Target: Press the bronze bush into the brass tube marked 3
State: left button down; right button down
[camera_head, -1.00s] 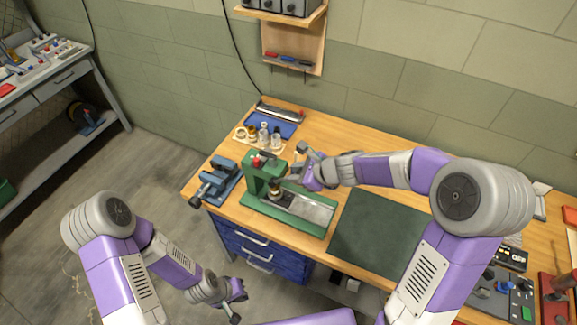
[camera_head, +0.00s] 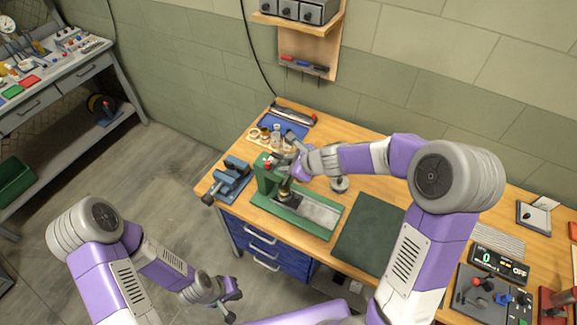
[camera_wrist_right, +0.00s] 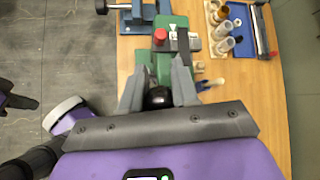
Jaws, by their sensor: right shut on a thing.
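The green press (camera_head: 268,180) stands on the bench. It also shows in the right wrist view (camera_wrist_right: 142,58). A small brass-coloured part (camera_head: 284,194) stands upright under its ram; I cannot tell bush from tube there, nor read a mark. Several tubes and rings (camera_head: 275,133) stand in a light rack behind the press, their marks too small to read. My right gripper (camera_head: 294,160) is beside the press head, shut on a black ball knob (camera_wrist_right: 158,97), seen between its fingers in the wrist view. My left gripper (camera_head: 236,304) hangs empty in front of the bench, fingers apart.
A blue vise (camera_head: 232,178) stands left of the press. A dark green mat (camera_head: 366,233) lies to its right, bare. A small round metal piece (camera_head: 339,184) is behind the press base. Control boxes (camera_head: 487,290) fill the right end of the bench.

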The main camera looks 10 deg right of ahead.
jog(key=shift+a, duration=0.25)
jog(key=shift+f, duration=0.2)
dwell(0.3)
jog(key=c, duration=1.3)
grip_release()
jog(key=o, duration=0.4)
jog(key=shift+w, duration=0.2)
jog(key=shift+o, duration=0.2)
jog(key=shift+s+r, duration=0.1)
jog(key=p+v, duration=0.2)
jog(key=v, duration=0.5)
jog(key=shift+r+p, duration=0.15)
jog(key=shift+p, duration=0.25)
jog(key=shift+s, duration=0.1)
